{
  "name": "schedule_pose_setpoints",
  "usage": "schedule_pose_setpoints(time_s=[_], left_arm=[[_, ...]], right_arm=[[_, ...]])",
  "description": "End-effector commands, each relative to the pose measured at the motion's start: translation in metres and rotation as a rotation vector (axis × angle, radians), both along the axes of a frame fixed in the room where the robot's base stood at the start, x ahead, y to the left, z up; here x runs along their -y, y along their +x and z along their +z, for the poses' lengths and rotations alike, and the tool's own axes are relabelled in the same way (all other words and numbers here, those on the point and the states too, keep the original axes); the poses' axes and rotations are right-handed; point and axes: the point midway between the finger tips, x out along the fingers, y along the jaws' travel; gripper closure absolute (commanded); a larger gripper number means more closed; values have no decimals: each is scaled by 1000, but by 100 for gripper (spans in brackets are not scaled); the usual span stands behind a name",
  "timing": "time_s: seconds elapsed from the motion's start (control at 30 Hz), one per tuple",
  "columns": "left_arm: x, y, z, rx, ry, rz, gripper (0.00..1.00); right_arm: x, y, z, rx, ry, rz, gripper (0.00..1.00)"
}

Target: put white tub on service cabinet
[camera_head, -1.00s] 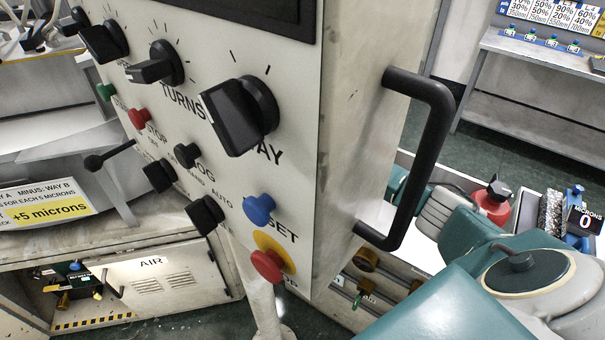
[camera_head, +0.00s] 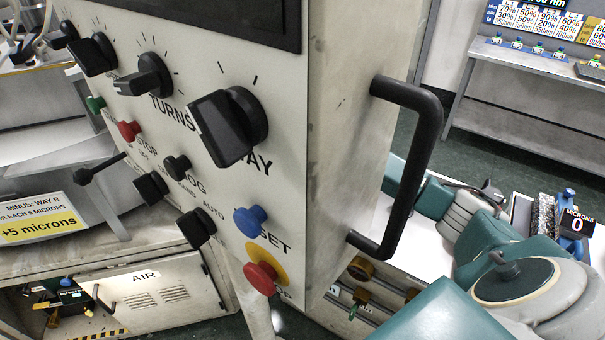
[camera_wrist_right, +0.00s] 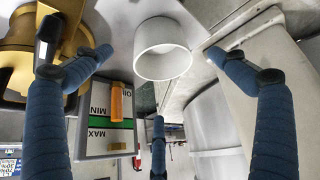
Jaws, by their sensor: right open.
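The white tub (camera_wrist_right: 162,36) shows in the right wrist view at top centre, its round open rim facing the camera. My right gripper (camera_wrist_right: 158,54) is open, with blue padded fingers on both sides of the tub and a third below it in the picture. Gaps show between the fingers and the tub. I do not make out the tub in the head view, where my teal right arm covers the lower right. A low cabinet with a door marked AIR (camera_head: 155,292), possibly the service cabinet, stands at lower left. My left gripper is out of view.
A large control panel (camera_head: 215,190) with knobs and a black handle (camera_head: 428,160) fills the middle of the head view. A grey bench (camera_head: 520,100) stands at the back right. A MIN/MAX oil gauge (camera_wrist_right: 106,122) and a brass part (camera_wrist_right: 25,60) are near my right gripper.

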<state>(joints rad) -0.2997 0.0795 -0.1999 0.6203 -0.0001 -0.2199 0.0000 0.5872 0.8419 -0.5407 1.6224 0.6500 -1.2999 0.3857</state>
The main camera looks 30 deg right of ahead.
Motion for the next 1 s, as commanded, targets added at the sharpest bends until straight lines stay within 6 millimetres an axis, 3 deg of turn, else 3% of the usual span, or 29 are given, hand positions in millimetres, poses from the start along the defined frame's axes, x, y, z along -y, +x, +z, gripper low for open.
schedule_pose_setpoints(time_s=[0.2,0.43,0.83,1.0], left_arm=[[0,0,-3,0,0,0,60],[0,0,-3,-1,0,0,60],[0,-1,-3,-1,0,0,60],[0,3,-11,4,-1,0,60]], right_arm=[[-3,-14,23,1,0,0,4],[-4,-17,28,-1,-1,-1,4],[-4,-17,27,0,0,1,4],[-16,-11,0,36,23,81,4]])
